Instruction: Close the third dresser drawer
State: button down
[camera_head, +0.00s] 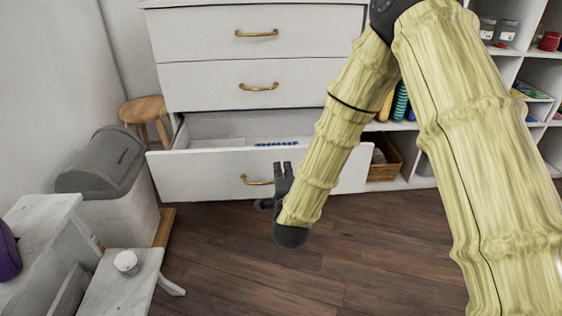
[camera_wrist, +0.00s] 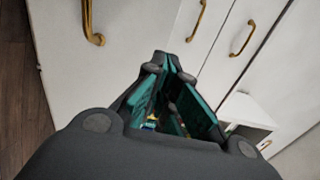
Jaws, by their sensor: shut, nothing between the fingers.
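The white dresser (camera_head: 200,35) stands against the back wall, with two upper drawers shut. Its third drawer (camera_head: 205,170) is pulled out, and blue items (camera_head: 277,143) show inside it. The drawer's brass handle (camera_head: 256,181) is on its front, just left of my gripper (camera_head: 283,168). My gripper's fingers are shut and empty, in front of the drawer front and right of the handle. In the wrist view, my gripper (camera_wrist: 167,62) lies over the white drawer front, with a brass handle (camera_wrist: 92,25) at upper left. I cannot tell whether the fingers touch the front.
A grey-lidded bin (camera_head: 105,165) and a wooden stool (camera_head: 145,110) stand left of the drawer. A white sewing cabinet (camera_head: 50,250) is at lower left. White shelves (camera_head: 510,65) with a wicker basket (camera_head: 385,160) are at right. The wooden floor (camera_head: 250,270) in front is clear.

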aim_at(280, 151)
jog(key=w+b, duration=0.2)
jog(key=w, duration=0.3)
jog(key=shift+w+f+b, duration=0.1)
jog(key=shift+w+b, duration=0.2)
jog(key=shift+w, duration=0.45)
